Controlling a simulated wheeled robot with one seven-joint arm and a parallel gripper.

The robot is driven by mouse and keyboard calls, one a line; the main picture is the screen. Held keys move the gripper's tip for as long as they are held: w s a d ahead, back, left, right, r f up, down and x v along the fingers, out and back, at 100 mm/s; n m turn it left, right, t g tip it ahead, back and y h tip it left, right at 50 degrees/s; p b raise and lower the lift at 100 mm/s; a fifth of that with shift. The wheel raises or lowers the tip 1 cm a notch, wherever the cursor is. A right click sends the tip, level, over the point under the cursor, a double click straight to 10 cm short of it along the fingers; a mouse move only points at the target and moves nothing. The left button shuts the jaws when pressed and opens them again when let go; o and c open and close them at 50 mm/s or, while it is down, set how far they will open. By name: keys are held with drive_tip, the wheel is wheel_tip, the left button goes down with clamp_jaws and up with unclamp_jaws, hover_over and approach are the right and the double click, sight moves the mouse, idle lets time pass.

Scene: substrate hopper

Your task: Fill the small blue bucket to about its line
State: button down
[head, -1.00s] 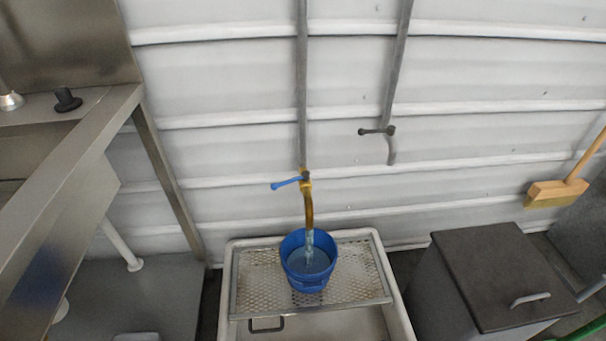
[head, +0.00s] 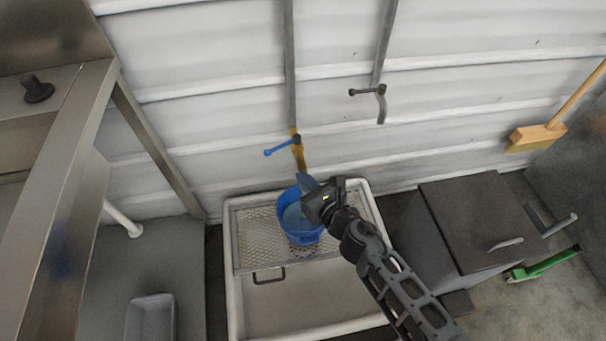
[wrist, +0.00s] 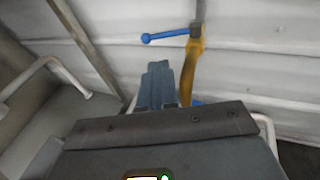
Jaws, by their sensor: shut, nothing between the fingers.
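The small blue bucket (head: 301,233) stands upright on the metal grate of a pale basin, under the tap. Lighter blue water shows inside it; I cannot make out its fill line. The yellow-brown tap (head: 299,156) has a blue lever (head: 281,147) pointing left; tap (wrist: 190,68) and lever (wrist: 165,36) also show in the wrist view. My gripper (head: 306,182) is shut and empty, in front of the spout's lower end and over the bucket's rim in the picture. It hides the spot where a stream would fall, so I cannot tell whether water runs now.
The basin (head: 233,300) has a grate (head: 258,232) with a handle. A second, dark-handled tap (head: 378,92) is on the wall at right. A dark lidded bin (head: 465,215) stands right of the basin, a steel counter (head: 75,150) at left. A grey tray (head: 150,318) lies low left.

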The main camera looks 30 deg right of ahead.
sight(274, 150)
drive_tip(key=w+f+b, duration=0.2)
drive_tip(key=w, duration=0.9)
drive_tip(key=shift+a+b, duration=0.3)
drive_tip(key=shift+b, duration=0.05)
drive_tip(key=shift+w+f, duration=0.1)
drive_tip(key=shift+f, duration=0.05)
drive_tip(key=w+m+h+b, duration=0.1)
drive_tip(key=h+b, duration=0.1)
drive_tip(key=b, duration=0.1)
drive_tip(key=w+a+m+h+b, duration=0.1)
drive_tip(key=m+h+b, duration=0.1)
drive_tip(key=b, duration=0.1)
drive_tip(key=shift+f, duration=0.1)
drive_tip(key=shift+w, duration=0.4)
drive_tip(key=shift+r, duration=0.2)
drive_tip(key=shift+s, duration=0.1)
